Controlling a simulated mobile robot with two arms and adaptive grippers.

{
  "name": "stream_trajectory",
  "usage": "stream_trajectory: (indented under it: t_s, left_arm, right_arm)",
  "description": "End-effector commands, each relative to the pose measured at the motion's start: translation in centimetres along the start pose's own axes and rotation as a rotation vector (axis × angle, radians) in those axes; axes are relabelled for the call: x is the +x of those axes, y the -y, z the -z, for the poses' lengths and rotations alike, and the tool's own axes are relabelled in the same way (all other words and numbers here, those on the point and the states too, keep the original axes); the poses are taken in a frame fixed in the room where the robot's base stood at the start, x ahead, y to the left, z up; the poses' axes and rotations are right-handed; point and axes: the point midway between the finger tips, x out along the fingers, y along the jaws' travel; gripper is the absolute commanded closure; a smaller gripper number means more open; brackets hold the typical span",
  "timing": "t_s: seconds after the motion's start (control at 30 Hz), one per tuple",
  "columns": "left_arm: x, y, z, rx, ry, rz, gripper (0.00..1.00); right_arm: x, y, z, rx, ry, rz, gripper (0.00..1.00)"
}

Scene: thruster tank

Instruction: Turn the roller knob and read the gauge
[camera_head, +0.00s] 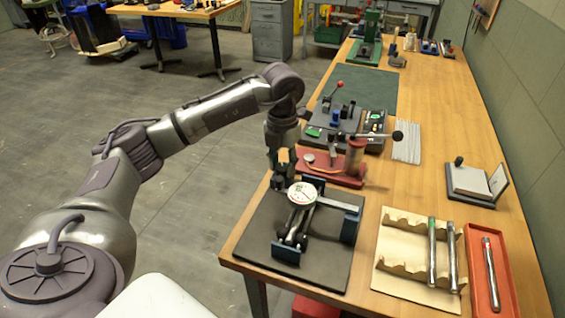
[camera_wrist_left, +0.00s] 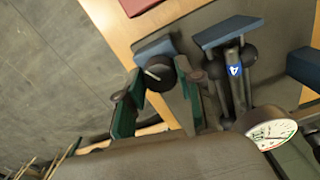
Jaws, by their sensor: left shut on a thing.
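The roller fixture sits on a dark mat (camera_head: 262,240) at the near end of the wooden bench. Its round white gauge (camera_head: 302,193) faces up; in the wrist view the gauge (camera_wrist_left: 271,132) is at the lower right, its reading too small to tell. The black roller knob (camera_wrist_left: 158,73) with a white mark shows in the wrist view; the arm hides it in the head view. My left gripper (camera_head: 283,182) reaches down at the fixture's left side. In the wrist view its green-padded fingers (camera_wrist_left: 157,88) are either side of the knob, shut on it. My right gripper is out of view.
A red press (camera_head: 330,175) stands just behind the fixture. A cream rack (camera_head: 398,278) with metal rods and a red tray (camera_head: 505,275) lie to the right. An open box (camera_head: 470,183) is near the wall. A green mat (camera_head: 365,90) leaves free room farther back.

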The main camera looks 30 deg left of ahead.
Motion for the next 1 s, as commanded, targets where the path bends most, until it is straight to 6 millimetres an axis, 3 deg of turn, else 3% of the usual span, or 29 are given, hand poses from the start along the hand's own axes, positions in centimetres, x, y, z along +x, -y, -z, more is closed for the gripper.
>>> stream_trajectory:
  t_s: [0.6, 1.0]
  left_arm:
    - [-0.2, -0.1, -0.1, -0.582, 0.005, 0.002, 0.98]
    - [-0.2, -0.2, -0.1, -0.851, 0.006, 0.002, 0.98]
  right_arm:
    - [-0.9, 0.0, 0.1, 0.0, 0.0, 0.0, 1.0]
    - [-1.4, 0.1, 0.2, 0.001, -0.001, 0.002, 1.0]
